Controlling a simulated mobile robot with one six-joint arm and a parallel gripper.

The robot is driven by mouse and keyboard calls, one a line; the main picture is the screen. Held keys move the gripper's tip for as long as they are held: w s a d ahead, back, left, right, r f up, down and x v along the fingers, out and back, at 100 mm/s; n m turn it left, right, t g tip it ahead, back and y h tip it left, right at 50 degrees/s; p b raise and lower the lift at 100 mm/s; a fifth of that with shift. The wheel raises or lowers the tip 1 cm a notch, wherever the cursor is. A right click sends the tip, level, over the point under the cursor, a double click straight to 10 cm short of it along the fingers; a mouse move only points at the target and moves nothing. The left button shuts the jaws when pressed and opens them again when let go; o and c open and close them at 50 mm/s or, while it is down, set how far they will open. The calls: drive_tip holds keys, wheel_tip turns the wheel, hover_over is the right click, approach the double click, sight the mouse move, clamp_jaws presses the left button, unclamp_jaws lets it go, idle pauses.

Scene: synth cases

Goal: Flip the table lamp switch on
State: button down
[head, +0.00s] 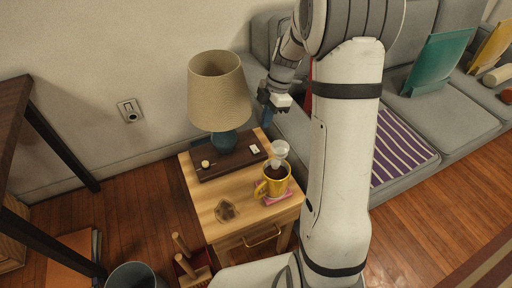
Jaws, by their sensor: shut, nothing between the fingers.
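The table lamp has a beige shade (219,92) and a blue base (224,142). It stands on a dark brown board (224,170) on the small wooden side table. A small white plate (254,149), which looks like a switch, lies on the right part of the board. A small round cream knob (205,164) sits on its left part. I cannot tell the switch position; the shade shows no clear glow. My gripper (266,108) is shut and empty, right of the shade and above the board's right end, apart from both.
A brown patch (227,211) marks the tabletop (247,213). A grey sofa (425,115) stands right; a dark table (40,125) left.

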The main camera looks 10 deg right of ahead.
sight(256, 151)
drive_tip(key=b+x, duration=0.2)
drive_tip(key=x, duration=0.8)
idle(0.4)
